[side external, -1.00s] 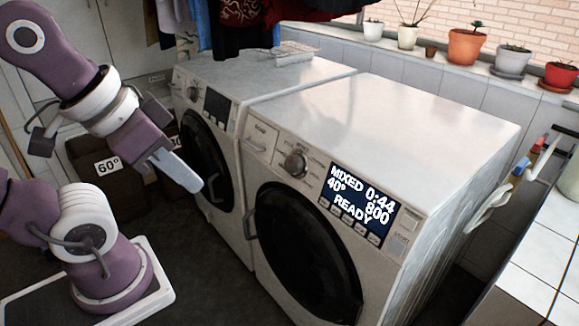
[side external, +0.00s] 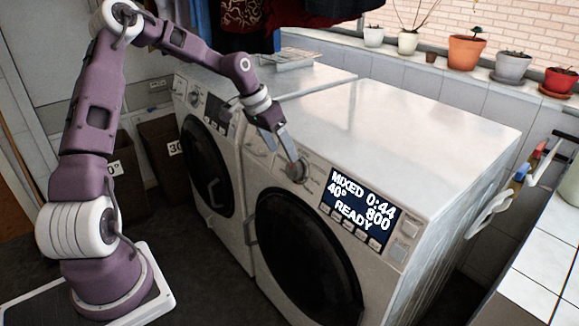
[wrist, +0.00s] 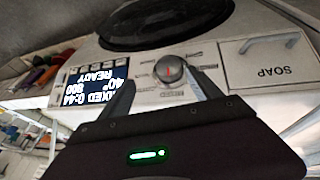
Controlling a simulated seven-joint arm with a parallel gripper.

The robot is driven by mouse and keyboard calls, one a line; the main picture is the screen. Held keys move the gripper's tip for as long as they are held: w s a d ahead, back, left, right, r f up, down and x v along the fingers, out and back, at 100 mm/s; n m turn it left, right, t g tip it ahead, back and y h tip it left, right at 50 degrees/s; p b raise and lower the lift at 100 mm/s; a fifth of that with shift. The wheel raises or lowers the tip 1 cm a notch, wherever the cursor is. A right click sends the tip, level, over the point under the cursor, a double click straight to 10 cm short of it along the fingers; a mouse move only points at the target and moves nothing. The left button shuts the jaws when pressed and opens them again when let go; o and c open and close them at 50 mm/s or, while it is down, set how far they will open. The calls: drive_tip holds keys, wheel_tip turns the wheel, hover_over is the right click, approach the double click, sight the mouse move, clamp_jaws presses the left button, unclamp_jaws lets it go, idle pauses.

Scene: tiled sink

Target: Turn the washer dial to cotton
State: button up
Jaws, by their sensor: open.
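The washer dial (side external: 297,170) is a round silver knob on the front panel of the nearer white washer (side external: 420,115). The dial also shows in the wrist view (wrist: 170,69), upside down, with a red mark and small program labels around it. The display (side external: 358,202) right of the dial reads MIXED, 40°, 0:44, 800, READY. My gripper (side external: 283,155) is open at the dial, its fingers pointing at the panel. In the wrist view, the fingers of my gripper (wrist: 165,92) stand on either side below the dial. I cannot tell whether they touch it.
A second white washer (side external: 305,73) stands to the left, with a wire rack (side external: 290,58) on top. The round door (side external: 308,245) is below the dial. A SOAP drawer (wrist: 270,65) lies beside the dial. Clothes hang behind. The nearer washer's top is clear.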

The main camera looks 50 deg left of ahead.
sight(291, 168)
drive_tip(key=x, duration=0.2)
drive_tip(key=a+x, duration=0.1)
drive_tip(key=x, duration=0.2)
drive_tip(key=a+x, duration=0.1)
drive_tip(key=x, duration=0.2)
drive_tip(key=shift+w+f, duration=0.25)
drive_tip(key=shift+w, duration=0.1)
drive_tip(key=shift+c, duration=0.4)
drive_tip(key=c, duration=1.3)
drive_tip(key=shift+d, duration=0.1)
